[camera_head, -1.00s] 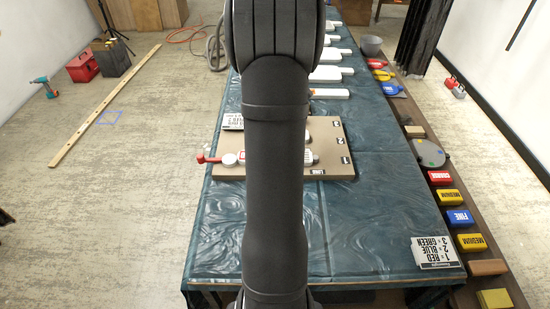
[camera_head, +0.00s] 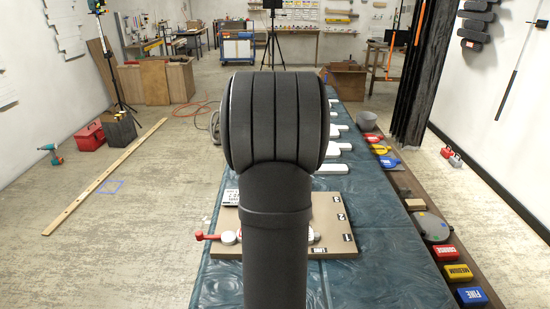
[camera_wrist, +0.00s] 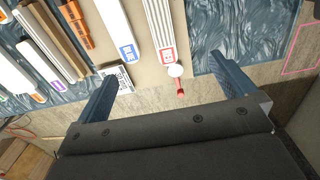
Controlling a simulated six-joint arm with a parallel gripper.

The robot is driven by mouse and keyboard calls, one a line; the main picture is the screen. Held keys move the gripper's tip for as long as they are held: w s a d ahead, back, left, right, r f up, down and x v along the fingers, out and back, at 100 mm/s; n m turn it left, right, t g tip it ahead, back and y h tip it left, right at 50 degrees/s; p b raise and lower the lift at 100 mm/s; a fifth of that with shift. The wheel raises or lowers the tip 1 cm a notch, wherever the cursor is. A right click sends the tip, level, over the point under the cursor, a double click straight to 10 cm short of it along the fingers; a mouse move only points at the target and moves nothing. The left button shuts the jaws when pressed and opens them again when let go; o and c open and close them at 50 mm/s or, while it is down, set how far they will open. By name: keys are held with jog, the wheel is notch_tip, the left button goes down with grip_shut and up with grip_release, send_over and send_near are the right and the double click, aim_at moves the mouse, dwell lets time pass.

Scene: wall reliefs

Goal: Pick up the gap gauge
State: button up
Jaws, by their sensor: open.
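I cannot tell for sure which thing is the gap gauge. A white round piece (camera_head: 228,238) with a red handle (camera_head: 204,236) lies at the left edge of a tan board (camera_head: 328,218). In the wrist view the white round piece (camera_wrist: 175,70) and its red stem (camera_wrist: 180,85) show at the end of a white ribbed bar (camera_wrist: 158,22) with a red label. A white bar (camera_wrist: 114,25) with a blue label lies beside it. My gripper (camera_wrist: 163,68) is open and empty, its two fingers wide apart on either side of these bars in the picture. My arm hides part of the board.
The board lies on a table with a blue-green cover (camera_head: 375,255). White pieces (camera_head: 333,169) lie farther back. A side ledge carries coloured blocks, including a red one (camera_head: 444,253). A wooden plank (camera_head: 105,175) lies on the floor.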

jog(key=c, duration=1.2)
jog(key=shift+o, duration=0.2)
jog(key=w+d+f+m+t, duration=0.5)
jog(key=w+d+m, duration=0.7)
jog(key=m, duration=0.7)
jog(key=shift+a+x, duration=0.15)
jog(key=shift+x, duration=4.4)
jog(key=shift+a+x, duration=0.1)
jog(key=shift+x, duration=4.5)
